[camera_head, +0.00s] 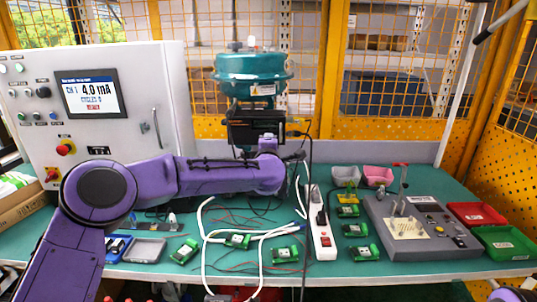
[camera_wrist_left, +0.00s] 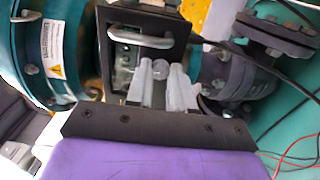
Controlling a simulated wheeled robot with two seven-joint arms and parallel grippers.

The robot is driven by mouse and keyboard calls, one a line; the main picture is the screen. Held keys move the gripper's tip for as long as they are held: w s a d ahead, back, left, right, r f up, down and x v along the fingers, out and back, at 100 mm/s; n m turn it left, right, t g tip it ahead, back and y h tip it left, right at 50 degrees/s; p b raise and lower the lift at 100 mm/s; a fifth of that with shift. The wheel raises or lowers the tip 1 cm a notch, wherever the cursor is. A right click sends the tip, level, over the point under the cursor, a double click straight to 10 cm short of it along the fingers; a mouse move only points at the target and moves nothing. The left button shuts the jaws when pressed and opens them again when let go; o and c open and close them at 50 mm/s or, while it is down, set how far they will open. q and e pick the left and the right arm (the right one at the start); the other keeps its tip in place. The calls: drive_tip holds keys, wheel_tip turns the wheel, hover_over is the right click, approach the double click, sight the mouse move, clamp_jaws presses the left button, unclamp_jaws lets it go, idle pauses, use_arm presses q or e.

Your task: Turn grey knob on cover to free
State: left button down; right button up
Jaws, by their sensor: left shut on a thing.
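The black positioner (camera_head: 255,129) is mounted below the teal actuator. Its dark cover (camera_wrist_left: 175,25) fills the top middle of the left wrist view, with a silver handle and a small window. The round grey knob (camera_wrist_left: 161,69) sits low on the cover, between the pale fingers of my left gripper (camera_wrist_left: 160,82). The fingers are shut on the knob from both sides. In the head view my left gripper (camera_head: 268,137) is at the front of the positioner, and the knob is too small to make out.
A control cabinet with a screen (camera_head: 90,94) reading 4.0 mA stands at left. A power strip (camera_head: 321,226), white cable, loose wires and several green modules lie on the teal table. A grey test fixture (camera_head: 420,235) and red and green trays are at right. Black cables run beside the positioner.

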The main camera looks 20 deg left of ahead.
use_arm(q)
drive_tip(key=shift+n+b, duration=3.5)
drive_tip(key=shift+n, duration=0.1)
drive_tip(key=c, duration=1.3)
unclamp_jaws()
drive_tip(key=shift+o, duration=0.2)
drive_tip(key=shift+d, duration=0.1)
drive_tip(key=b+v, duration=0.3)
drive_tip(key=v, duration=0.7)
drive_tip(key=shift+s, duration=0.25)
